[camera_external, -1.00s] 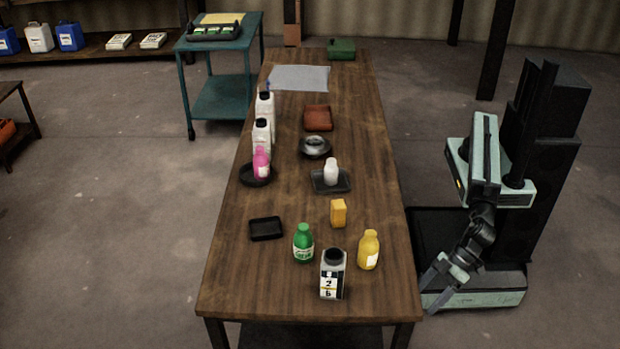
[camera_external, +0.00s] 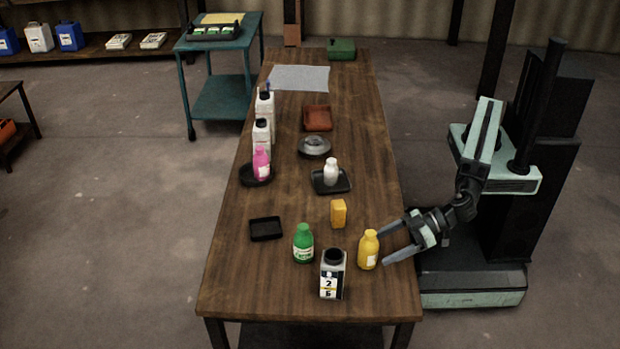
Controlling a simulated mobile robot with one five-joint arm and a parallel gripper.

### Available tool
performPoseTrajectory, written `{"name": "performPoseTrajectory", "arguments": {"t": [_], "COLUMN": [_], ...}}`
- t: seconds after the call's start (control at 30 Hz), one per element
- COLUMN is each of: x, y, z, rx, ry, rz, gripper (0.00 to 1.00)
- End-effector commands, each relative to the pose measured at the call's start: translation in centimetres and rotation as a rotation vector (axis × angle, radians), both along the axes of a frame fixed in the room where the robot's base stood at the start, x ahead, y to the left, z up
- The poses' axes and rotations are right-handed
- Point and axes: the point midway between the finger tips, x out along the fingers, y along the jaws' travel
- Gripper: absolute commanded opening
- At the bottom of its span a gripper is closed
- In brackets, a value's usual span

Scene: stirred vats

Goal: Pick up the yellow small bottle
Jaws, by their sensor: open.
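The yellow small bottle (camera_external: 368,250) stands upright near the right edge of the wooden table, with a pale label on its front. My gripper (camera_external: 382,248) is open at the table's right edge, just right of the bottle. Its two fingers point left toward the bottle, one farther back and one nearer the camera. The fingertips are close to the bottle; I cannot tell whether they touch it. The bottle is not held.
On the wooden table (camera_external: 240,290), a dark-capped container (camera_external: 332,275) and a green bottle (camera_external: 303,244) stand left of the yellow bottle. A yellow-orange box (camera_external: 338,213) is behind it. A white bottle (camera_external: 331,171) stands on a black tray (camera_external: 320,189). The table's front right corner is clear.

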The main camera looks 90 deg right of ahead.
Motion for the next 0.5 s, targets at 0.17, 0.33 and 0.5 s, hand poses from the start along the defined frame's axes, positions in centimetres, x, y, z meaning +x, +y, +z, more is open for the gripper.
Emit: {"name": "performPoseTrajectory", "arguments": {"t": [0.17,0.33,0.5], "x": [0.9,2.6,3.2], "y": [-0.4,0.2,0.3], "z": [0.2,-0.7,-0.8], "rx": [-0.008,-0.007,-0.008], "ry": [-0.026,-0.024,-0.024], "rz": [-0.005,-0.007,-0.005], "gripper": [0.76,0.76,0.76]}}
